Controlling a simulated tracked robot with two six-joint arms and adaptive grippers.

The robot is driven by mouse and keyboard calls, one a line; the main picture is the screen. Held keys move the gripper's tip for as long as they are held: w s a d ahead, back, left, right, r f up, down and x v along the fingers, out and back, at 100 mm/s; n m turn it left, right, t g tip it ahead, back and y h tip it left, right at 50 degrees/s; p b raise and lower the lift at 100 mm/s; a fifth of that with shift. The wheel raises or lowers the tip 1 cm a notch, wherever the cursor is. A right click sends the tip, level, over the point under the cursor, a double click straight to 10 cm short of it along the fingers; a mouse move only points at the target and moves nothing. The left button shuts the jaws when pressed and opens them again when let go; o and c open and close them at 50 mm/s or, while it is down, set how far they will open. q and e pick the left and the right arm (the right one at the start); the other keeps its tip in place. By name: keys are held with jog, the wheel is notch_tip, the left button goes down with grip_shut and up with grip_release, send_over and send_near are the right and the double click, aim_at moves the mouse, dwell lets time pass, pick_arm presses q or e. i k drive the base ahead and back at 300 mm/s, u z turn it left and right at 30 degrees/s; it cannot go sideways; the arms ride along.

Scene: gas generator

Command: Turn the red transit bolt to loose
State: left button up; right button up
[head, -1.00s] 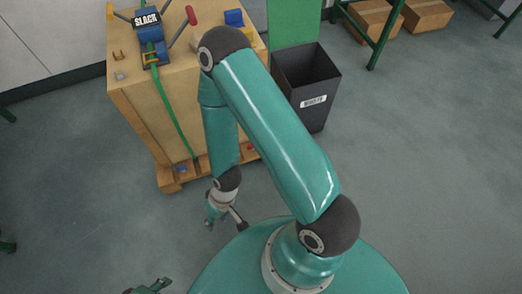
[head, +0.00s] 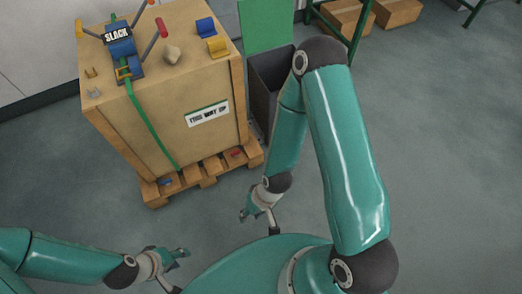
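A small red part (head: 236,153), which looks like the red transit bolt, sits low in the pallet (head: 208,180) under the crate (head: 150,125), toward its right end. It is too small to tell how it is turned. A small blue part (head: 166,183) sits in the pallet's left end. My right gripper (head: 245,214) hangs in front of the pallet, below the red part and apart from it. My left gripper (head: 184,257) is lower left, near my base, well away from the crate. Both look empty; their finger gaps are too small to judge.
On the crate top are a blue ratchet marked SLACK (head: 118,40) with a green strap (head: 150,125), a red-ended handle (head: 161,27), and blue (head: 205,26) and yellow (head: 217,46) blocks. A dark bin (head: 264,85) stands right of the crate.

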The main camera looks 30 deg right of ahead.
aim_at(234, 153)
jog(key=z, duration=0.35)
jog(key=i, duration=1)
jog(key=u, duration=0.05)
